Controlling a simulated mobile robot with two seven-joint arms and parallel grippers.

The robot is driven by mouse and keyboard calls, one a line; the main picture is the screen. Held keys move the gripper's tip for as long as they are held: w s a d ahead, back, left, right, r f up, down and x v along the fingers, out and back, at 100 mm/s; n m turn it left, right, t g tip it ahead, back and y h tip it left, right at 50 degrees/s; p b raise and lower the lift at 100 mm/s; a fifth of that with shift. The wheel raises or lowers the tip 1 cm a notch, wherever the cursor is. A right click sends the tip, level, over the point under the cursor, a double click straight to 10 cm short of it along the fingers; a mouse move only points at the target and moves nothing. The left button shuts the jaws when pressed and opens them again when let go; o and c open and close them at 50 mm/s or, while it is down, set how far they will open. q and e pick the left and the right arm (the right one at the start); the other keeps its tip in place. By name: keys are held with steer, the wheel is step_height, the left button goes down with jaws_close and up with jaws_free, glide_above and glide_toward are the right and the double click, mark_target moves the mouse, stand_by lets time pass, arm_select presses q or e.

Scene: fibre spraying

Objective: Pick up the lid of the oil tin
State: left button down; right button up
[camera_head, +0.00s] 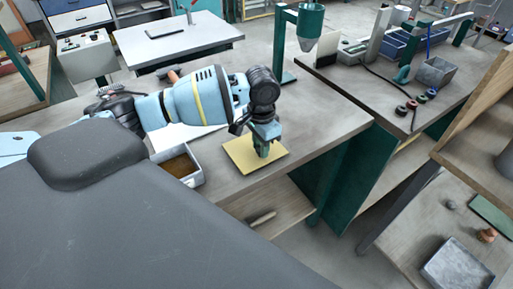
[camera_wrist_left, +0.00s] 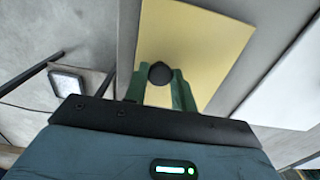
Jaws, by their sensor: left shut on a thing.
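My left gripper (camera_head: 263,152) points straight down over a flat yellow square (camera_head: 240,153) on the workbench. In the left wrist view, its green fingers (camera_wrist_left: 160,88) are shut on a small dark round piece (camera_wrist_left: 160,72), seen from above against the yellow. I take this piece for the lid, but cannot tell whether it is separate from the yellow square. In the head view the fingers hide it. I cannot make out the oil tin for certain. My right gripper is not in view.
A grey metal box (camera_head: 193,181) with brown contents stands on the bench left of the gripper. A green stand with a funnel (camera_head: 310,22) rises behind.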

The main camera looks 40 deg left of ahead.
arm_select(q)
steer(key=shift+r, duration=0.15)
step_height(320, 180, up, 10)
steer(key=shift+p, duration=0.4)
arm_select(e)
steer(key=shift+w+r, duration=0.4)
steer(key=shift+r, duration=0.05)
